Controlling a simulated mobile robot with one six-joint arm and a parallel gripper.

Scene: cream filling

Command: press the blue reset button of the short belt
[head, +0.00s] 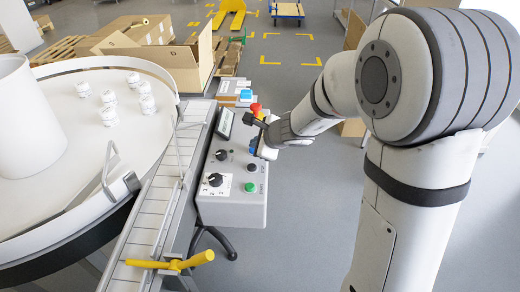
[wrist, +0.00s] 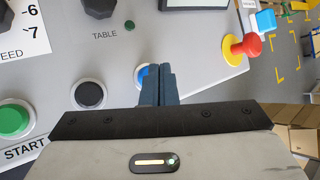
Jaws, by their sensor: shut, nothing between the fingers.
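A blue button (wrist: 141,76) with a pale ring sits on the grey control panel (wrist: 195,85); my fingers cover its right part in the wrist view. My gripper (wrist: 159,68) is shut and empty, its fingertips over or just beside that button. I cannot tell whether they touch it. In the head view my gripper (head: 258,139) is at the right edge of the panel and hides most of this button. A second, lighter blue button (wrist: 265,20) is on a separate box beyond the red stop; it also shows in the head view (head: 246,94). No label naming the short belt is readable.
On the panel are a black button (wrist: 90,94), a green START button (wrist: 14,118), black knobs (head: 215,180) and a red mushroom stop (wrist: 248,45) on yellow. A slatted conveyor (head: 150,215) and round table (head: 95,160) lie left. Floor right of the panel is clear.

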